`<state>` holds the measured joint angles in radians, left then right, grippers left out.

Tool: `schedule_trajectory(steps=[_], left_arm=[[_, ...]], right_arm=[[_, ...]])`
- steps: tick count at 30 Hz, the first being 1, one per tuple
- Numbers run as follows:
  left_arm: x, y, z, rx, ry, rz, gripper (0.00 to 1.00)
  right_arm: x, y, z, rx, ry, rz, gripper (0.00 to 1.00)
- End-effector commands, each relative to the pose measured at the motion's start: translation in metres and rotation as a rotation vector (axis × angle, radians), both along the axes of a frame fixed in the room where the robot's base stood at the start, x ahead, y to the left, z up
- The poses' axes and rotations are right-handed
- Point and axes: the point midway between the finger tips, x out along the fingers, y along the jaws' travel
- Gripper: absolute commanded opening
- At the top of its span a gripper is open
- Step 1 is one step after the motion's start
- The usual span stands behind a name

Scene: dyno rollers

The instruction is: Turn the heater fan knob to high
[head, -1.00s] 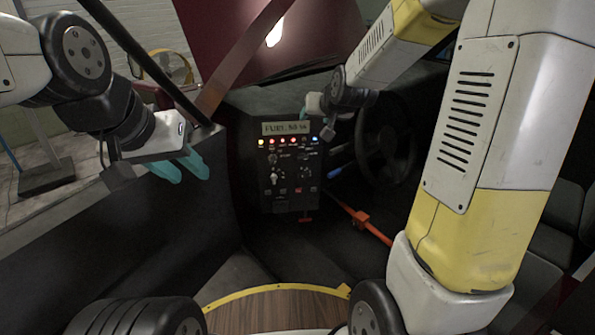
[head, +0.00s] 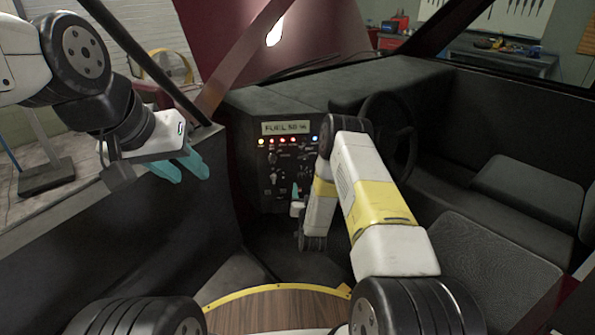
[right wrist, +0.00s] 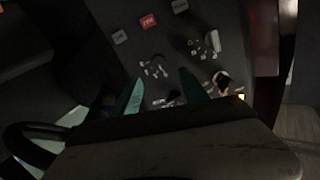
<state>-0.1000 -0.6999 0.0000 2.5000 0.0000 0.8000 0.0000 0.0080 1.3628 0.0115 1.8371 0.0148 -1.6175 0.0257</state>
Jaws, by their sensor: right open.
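A dark control panel (head: 262,180) stands ahead in the head view, with a display, a row of lit indicators and several small knobs. I cannot tell from its labels which is the heater fan knob. In the right wrist view, a pale knob (right wrist: 214,42) and another knob (right wrist: 222,80) show among white markings, beyond and to the right of the fingers. My right gripper (right wrist: 162,92) is open, its teal fingers apart and empty, facing the panel; in the head view it is partly hidden by my arm. My left gripper (head: 182,168) is open and empty, left of the panel.
A steering wheel (head: 390,130) is right of the panel, behind my right arm. Seats (head: 500,260) fill the right side. A dark side wall (head: 150,240) lies below my left gripper. A red button (right wrist: 148,21) shows on the panel in the wrist view.

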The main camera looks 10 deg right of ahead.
Motion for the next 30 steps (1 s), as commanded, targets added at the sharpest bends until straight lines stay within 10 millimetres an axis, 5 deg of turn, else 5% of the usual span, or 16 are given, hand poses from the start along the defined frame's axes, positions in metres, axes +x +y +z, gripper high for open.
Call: schedule_trajectory(steps=[5,18,30], left_arm=[[0.0,0.0,0.0,0.0,0.0,0.0,0.36],[0.0,0.0,0.0,0.0,0.0,0.0,0.36],[0.0,0.0,0.0,0.0,0.0,0.0,0.36]], right_arm=[[0.002,0.0,-0.007,0.001,-0.019,-0.006,0.52],[0.065,-0.001,-0.007,0.0,-0.017,-0.004,0.52],[0.073,-0.001,-0.007,0.0,-0.015,-0.004,0.48]])
